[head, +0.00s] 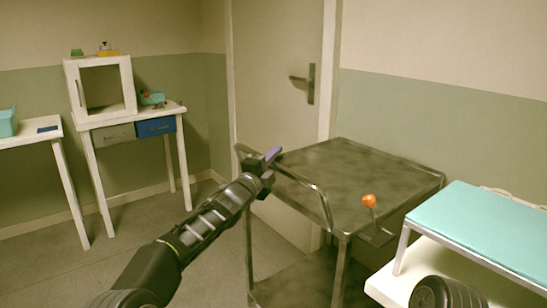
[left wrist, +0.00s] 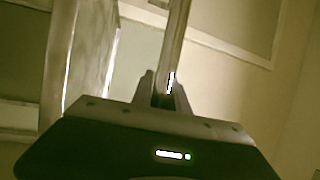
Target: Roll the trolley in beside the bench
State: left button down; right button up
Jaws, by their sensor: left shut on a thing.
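The dark metal trolley (head: 355,172) stands right of centre in the head view, with a flat top and a lower shelf (head: 300,280). A curved rail handle (head: 318,192) runs along its left side. My left gripper (head: 270,160) is shut on this handle near its far end. In the left wrist view the handle bar (left wrist: 176,45) runs up between the fingers (left wrist: 165,95). The bench (head: 400,284) is at the right, white with a raised teal top (head: 490,225). The trolley's near right side is close to the bench. My right gripper is not in view.
An orange ball knob (head: 369,201) on a stem stands at the trolley's near right edge, by the bench. A closed door (head: 275,90) is behind the trolley. A white side table (head: 130,120) with a cabinet stands at the back left. The floor (head: 120,255) at left is clear.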

pick_arm(q)
jog(key=shift+d, duration=0.1)
jog(key=c, duration=1.5)
grip_release()
jog(key=shift+w+d, duration=0.1)
jog(key=shift+d, duration=0.1)
jog(key=shift+o, duration=1)
jog(key=shift+a, duration=0.1)
jog(key=b+v, duration=0.2)
jog(key=v, duration=0.5)
jog(key=shift+s+a+f+b, duration=0.15)
jog(key=shift+s+a+b, duration=0.1)
jog(key=shift+s+b, duration=0.1)
